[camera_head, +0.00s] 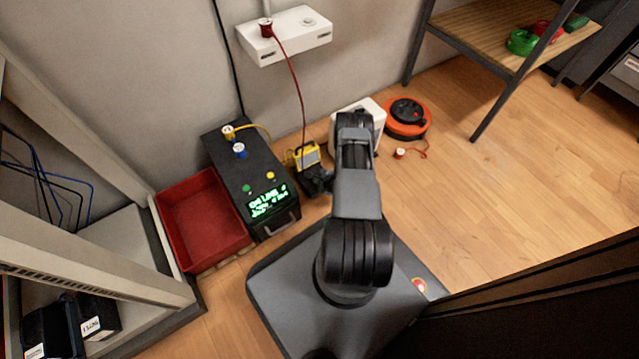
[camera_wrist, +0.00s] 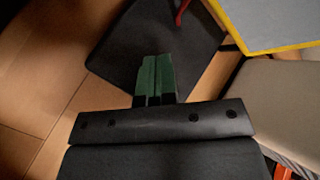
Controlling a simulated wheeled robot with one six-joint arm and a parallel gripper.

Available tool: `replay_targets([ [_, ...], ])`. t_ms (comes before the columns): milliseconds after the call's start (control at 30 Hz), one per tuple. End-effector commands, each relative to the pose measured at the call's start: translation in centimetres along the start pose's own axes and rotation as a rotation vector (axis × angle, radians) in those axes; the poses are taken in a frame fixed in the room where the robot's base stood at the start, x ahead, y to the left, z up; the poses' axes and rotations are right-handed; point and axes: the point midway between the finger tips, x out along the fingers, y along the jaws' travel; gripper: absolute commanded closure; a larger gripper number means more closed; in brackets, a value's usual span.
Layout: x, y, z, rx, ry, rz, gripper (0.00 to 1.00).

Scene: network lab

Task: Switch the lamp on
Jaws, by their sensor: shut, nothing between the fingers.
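The lamp looks to be the small yellow-framed unit with a pale face (camera_head: 306,155), standing on the floor right of the black box. In the wrist view a grey panel with a yellow edge (camera_wrist: 270,22) fills the top right; it appears to be the same lamp, seen close. My gripper (camera_head: 318,182) is low, just in front of the lamp, partly hidden by my arm. In the wrist view its fingers (camera_wrist: 157,62) are shut and empty, over a dark flat surface, left of the yellow edge. I cannot make out the lamp's switch or whether it is lit.
A black box with a green display (camera_head: 268,200) and a red tray (camera_head: 203,220) stand left. A white box (camera_head: 375,112) and an orange cable reel (camera_head: 420,128) stand right. A red cable (camera_head: 296,80) hangs from the white wall socket unit (camera_head: 290,42).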

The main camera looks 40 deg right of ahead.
Motion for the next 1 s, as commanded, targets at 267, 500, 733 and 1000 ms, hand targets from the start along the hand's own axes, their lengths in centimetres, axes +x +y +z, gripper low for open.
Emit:
replay_targets([
  [267, 0.0, 0.0, 0.0, 0.0, 0.0, 0.0, 1.0],
  [500, 0.1, 0.09, -0.07, 0.0, 0.0, 0.001, 1.0],
  [733, -0.02, 0.0, 0.01, 0.0, 0.0, 0.0, 1.0],
  [1000, -0.69, -0.51, 0.5, 0.0, 0.0, 0.0, 1.0],
])
